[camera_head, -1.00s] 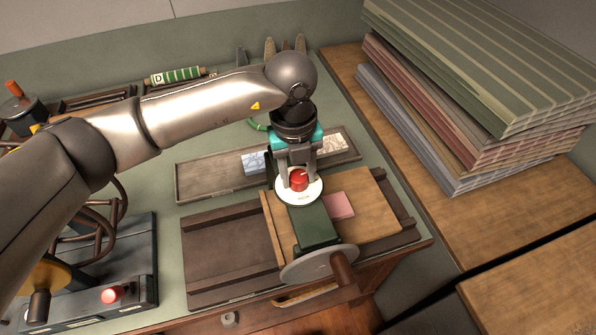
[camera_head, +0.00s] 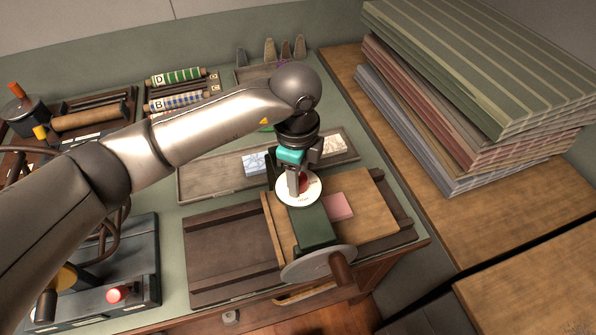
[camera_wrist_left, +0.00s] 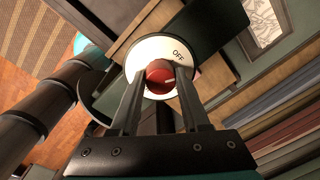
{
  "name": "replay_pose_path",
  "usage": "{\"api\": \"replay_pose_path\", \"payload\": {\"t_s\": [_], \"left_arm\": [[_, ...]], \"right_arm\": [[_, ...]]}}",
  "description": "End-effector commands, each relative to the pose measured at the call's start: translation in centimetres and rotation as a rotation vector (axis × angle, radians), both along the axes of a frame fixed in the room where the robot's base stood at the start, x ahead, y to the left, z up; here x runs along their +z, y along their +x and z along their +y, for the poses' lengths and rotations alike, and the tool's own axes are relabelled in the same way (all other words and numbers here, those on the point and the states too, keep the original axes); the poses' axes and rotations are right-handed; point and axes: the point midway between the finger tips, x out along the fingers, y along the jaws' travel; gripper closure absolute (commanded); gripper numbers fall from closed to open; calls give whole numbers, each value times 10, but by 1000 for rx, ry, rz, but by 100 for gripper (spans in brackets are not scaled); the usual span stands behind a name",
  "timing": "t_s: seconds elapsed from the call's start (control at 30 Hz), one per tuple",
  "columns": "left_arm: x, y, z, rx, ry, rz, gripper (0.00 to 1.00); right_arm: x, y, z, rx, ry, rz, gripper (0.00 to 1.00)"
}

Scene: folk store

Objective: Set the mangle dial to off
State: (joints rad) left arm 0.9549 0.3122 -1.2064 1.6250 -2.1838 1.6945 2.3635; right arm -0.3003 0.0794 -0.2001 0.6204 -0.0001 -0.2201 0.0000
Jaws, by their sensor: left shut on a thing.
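The mangle is a dark green body (camera_head: 314,226) with a grey wheel (camera_head: 312,266) and a brown handle. A white dial plate (camera_head: 297,199) sits on top, with a red knob (camera_wrist_left: 160,73) at its centre. The wrist view shows "OFF" printed on the plate (camera_wrist_left: 150,50), to the upper right of the knob. A pale mark shows on the knob's right side; exactly where it points is hard to tell. My left gripper (camera_head: 298,188) is above the dial, its fingers closed on the knob from both sides. The fingers hide part of the knob and plate.
A pink block (camera_head: 339,206) lies on the wooden board (camera_head: 376,205) beside the mangle. A long tray (camera_head: 215,180) with patterned blocks is behind it. Stacked striped cloth (camera_head: 470,70) stands at the right. A machine with a red button (camera_head: 116,295) is at front left.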

Motion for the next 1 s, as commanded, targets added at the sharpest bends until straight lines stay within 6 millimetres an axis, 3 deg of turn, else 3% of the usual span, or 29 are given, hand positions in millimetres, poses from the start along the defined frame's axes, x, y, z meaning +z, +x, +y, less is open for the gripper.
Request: {"api": "replay_pose_path", "payload": {"t_s": [0.5, 1.0], "left_arm": [[2, 1, -1, 389, -1, -2, 100], [1, 1, -1, 494, -1, -3, 100]], "right_arm": [[19, 0, 0, 0, 0, 0, 15], [23, 0, -1, 0, -1, 0, 15]]}}
